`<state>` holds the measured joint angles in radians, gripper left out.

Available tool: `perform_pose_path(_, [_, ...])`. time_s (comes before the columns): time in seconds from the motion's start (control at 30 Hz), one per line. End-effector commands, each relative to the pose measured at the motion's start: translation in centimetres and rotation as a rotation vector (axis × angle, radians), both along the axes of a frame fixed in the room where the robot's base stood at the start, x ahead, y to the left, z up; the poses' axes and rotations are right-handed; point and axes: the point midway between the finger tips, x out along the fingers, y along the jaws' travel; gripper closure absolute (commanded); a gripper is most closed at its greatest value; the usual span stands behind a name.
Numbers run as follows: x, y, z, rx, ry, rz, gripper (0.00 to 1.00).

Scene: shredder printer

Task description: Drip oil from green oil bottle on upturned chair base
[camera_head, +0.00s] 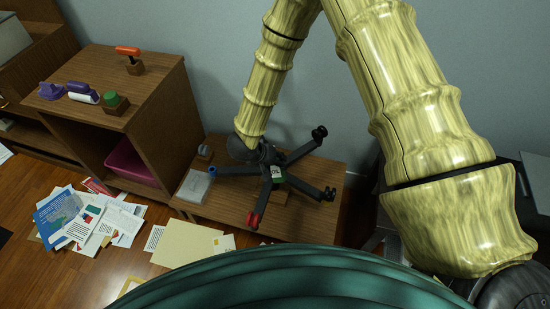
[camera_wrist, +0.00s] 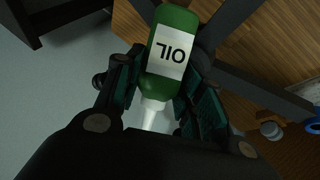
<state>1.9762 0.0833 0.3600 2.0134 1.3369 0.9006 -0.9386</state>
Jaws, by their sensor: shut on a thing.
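The green oil bottle (camera_head: 278,174) has a white label reading OIL. In the wrist view the bottle (camera_wrist: 172,52) sits between the two fingers, with its white nozzle (camera_wrist: 154,112) pointing back toward the palm. My gripper (camera_head: 268,154) is shut on the bottle, over the middle of the chair base. The dark upturned chair base (camera_head: 240,170) lies on a low wooden table, its legs spread like a star. The base's hub is hidden behind the gripper and bottle.
A wooden cabinet (camera_head: 150,110) at the left holds an orange-handled tool (camera_head: 128,52), a green-topped stamp (camera_head: 115,101) and purple items. A pink bin (camera_head: 130,163) is inside it. Papers (camera_head: 90,225) cover the floor. The low table's (camera_head: 225,205) front is partly bare.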

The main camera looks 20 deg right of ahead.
Motion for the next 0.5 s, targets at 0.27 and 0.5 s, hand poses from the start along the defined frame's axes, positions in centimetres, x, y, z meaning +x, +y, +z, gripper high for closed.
perform_pose_path(0.27, [-0.18,0.02,0.27,0.004,0.058,0.0,0.95])
perform_pose_path(0.5, [-0.33,0.01,0.19,0.008,0.112,0.0,0.95])
